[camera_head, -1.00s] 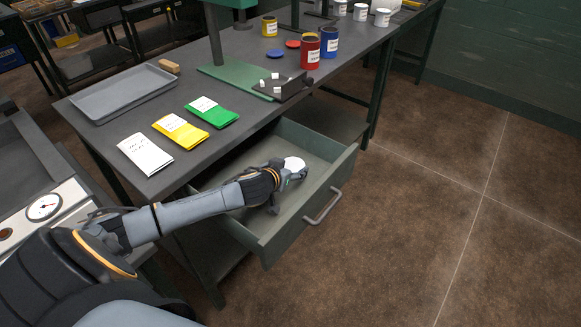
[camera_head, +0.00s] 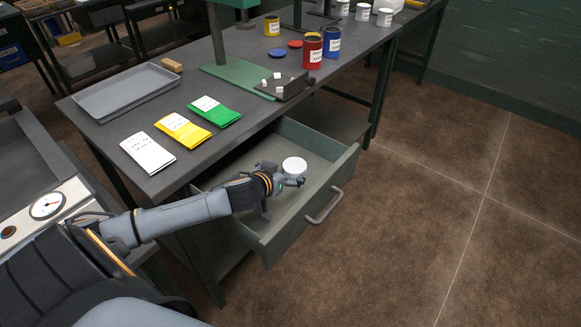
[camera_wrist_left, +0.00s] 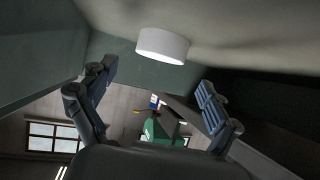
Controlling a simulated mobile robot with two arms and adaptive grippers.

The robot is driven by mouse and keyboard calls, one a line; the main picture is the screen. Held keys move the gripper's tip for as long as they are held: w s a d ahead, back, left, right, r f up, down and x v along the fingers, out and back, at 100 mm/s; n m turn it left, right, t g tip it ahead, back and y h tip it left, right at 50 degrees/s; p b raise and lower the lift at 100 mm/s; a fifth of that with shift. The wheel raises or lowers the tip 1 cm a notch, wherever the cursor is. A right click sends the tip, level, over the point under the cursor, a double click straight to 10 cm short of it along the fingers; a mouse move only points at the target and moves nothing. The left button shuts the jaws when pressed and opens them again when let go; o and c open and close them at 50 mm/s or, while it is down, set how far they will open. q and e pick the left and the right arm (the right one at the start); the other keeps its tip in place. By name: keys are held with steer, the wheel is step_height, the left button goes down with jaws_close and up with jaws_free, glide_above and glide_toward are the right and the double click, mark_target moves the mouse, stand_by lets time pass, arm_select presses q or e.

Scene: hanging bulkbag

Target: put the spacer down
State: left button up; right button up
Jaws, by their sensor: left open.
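The spacer, a short white cylinder (camera_head: 294,167), sits upright on the floor of the open drawer (camera_head: 328,177). It also shows in the left wrist view (camera_wrist_left: 163,46), ahead of the fingers and apart from them. My left gripper (camera_head: 284,184) is inside the drawer, just to the near left of the spacer. In the left wrist view my left gripper (camera_wrist_left: 157,77) has its two fingers spread with nothing between them. My right gripper does not show.
The drawer front with its handle (camera_head: 323,206) and the side walls surround my gripper. The bench top (camera_head: 240,145) above carries green, yellow and white packets, a grey tray (camera_head: 125,93), a dark fixture block and several cans. Open floor lies to the right.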

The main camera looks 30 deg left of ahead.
arm_select(q)
steer(key=shift+v, duration=1.2)
stand_by(0.3)
